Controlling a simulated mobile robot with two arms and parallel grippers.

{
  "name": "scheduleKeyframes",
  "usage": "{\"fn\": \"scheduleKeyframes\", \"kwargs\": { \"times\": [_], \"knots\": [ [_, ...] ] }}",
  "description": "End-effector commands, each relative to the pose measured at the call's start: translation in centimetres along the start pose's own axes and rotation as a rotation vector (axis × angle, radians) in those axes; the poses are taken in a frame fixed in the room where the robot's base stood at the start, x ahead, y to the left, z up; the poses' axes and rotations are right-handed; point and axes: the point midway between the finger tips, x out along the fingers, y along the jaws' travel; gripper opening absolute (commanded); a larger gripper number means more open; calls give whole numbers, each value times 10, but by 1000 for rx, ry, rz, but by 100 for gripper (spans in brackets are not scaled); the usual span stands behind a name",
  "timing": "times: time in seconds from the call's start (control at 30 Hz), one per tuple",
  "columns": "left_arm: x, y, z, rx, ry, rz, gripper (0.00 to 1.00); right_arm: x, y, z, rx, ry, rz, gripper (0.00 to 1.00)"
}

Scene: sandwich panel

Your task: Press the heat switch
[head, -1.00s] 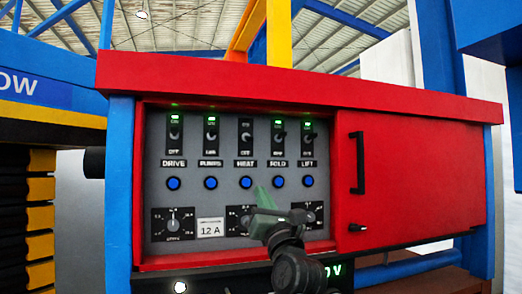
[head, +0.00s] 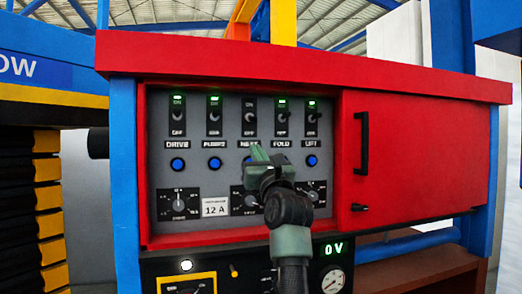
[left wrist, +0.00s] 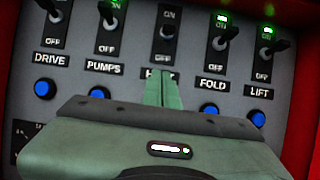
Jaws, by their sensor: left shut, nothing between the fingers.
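The heat switch (head: 249,118) is the middle one in a row of toggle switches on the grey panel (head: 155,150). It also shows in the left wrist view (left wrist: 168,33). Its lamp is dark, while the lamps of the other switches are green. My left gripper (head: 262,157) is shut and empty, its green fingertips just below the switch. In the left wrist view, the fingertips (left wrist: 160,88) cover part of the HEAT label. I cannot tell whether they touch the panel. My right gripper is not in view.
The fold switch (head: 282,117) and pumps switch (head: 214,116) flank the heat switch. Blue buttons (head: 178,163) and dials run below. A red door (head: 420,150) with a black handle (head: 362,142) is at the right. A red frame surrounds the recessed panel.

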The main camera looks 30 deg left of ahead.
Motion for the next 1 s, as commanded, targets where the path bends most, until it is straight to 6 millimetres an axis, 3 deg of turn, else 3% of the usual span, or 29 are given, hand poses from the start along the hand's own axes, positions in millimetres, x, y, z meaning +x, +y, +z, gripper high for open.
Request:
{"fn": "scheduleKeyframes", "kwargs": {
  "times": [0.03,0.2,0.43,1.0],
  "knots": [
    [15,1,6,3,-1,1,0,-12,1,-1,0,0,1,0],
    [48,0,8,1,-1,-1,0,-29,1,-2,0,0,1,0],
    [50,0,36,-1,-1,0,0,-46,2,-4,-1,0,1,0],
    [51,-1,47,-3,-2,-1,0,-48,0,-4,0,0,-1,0]
  ]
}}
